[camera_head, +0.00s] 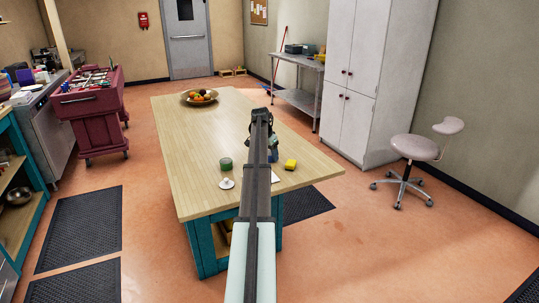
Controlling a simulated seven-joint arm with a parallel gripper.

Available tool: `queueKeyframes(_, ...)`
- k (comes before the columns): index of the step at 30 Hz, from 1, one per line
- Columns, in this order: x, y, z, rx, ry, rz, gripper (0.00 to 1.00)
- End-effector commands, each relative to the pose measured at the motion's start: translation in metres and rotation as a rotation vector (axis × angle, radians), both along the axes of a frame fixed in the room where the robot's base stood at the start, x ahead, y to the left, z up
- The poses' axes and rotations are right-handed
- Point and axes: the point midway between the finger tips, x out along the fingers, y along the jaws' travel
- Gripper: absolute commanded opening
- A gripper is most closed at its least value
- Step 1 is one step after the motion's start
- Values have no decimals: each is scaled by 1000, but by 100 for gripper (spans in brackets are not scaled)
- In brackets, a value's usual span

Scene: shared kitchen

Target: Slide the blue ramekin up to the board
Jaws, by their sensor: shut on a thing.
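My gripper (272,150) is low over the wooden table top, mostly hidden behind my own arm. It is shut on the blue ramekin, which shows only as a small dark blue patch at the fingers, just right of my arm. The ramekin's base and its contact with the table are hidden. A small pale flat piece (275,177) shows beside my arm, nearer the camera; I cannot tell whether it is the board. No other board can be made out.
On the wooden table (190,150) a green round container (225,164) and a small white object (226,183) stand left of my arm. A fruit bowl (199,98) stands at the far end. The table's left side is clear.

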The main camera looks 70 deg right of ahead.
Motion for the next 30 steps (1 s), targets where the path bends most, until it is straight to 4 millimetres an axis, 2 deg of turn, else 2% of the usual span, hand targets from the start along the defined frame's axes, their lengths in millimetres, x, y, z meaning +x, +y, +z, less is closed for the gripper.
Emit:
queueKeyframes(11, 7, 17, 0, 0, 0, 2, 29)
queueKeyframes(30, 32, 71, 0, -1, 0, 0, 29)
